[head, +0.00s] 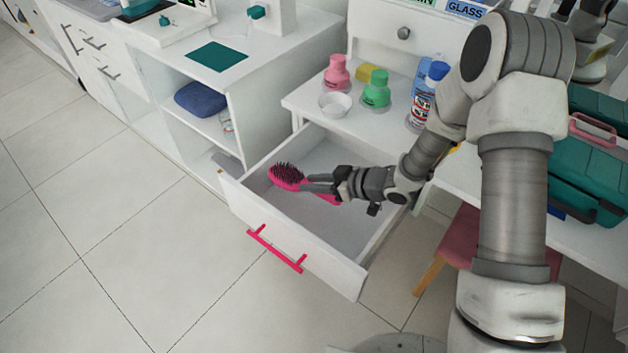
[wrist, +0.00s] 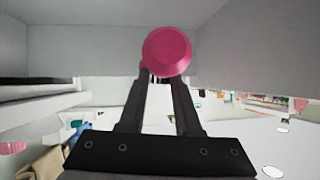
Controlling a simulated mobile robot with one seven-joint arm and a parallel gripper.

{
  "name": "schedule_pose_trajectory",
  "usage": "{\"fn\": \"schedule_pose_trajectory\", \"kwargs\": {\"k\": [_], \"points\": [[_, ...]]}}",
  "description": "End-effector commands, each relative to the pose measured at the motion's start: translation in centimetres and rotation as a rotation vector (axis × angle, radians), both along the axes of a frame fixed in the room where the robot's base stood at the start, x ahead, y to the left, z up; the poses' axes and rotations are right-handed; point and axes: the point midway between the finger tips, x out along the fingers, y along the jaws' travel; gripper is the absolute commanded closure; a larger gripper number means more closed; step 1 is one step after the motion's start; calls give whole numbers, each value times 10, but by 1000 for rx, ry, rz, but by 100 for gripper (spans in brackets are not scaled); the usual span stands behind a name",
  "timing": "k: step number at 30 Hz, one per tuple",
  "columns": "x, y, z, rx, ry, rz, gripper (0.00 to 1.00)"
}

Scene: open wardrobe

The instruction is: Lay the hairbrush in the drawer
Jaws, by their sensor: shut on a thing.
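The hairbrush (head: 287,176) is pink with dark bristles that face up in the head view. My gripper (head: 312,184) is shut on it, and it appears over the open drawer (head: 315,273). The drawer is white with a pink bar handle (head: 275,249) and looks empty inside. In the wrist view a round pink part of the hairbrush (wrist: 167,52) shows at the tips of my gripper (wrist: 160,82). I cannot tell whether the brush touches the drawer floor.
A pink stool (head: 462,243) and a teal case (head: 585,160) are at the right. The floor in front is clear.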

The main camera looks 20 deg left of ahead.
Motion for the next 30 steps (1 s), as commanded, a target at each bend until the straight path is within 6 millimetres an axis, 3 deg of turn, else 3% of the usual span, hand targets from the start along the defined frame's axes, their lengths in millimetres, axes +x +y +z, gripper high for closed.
{"fn": "schedule_pose_trajectory", "kwargs": {"k": [1,18,30], "points": [[0,0,-10,0,0,0,100],[0,0,-66,1,-1,0,100],[0,0,-76,1,-1,0,100]]}}
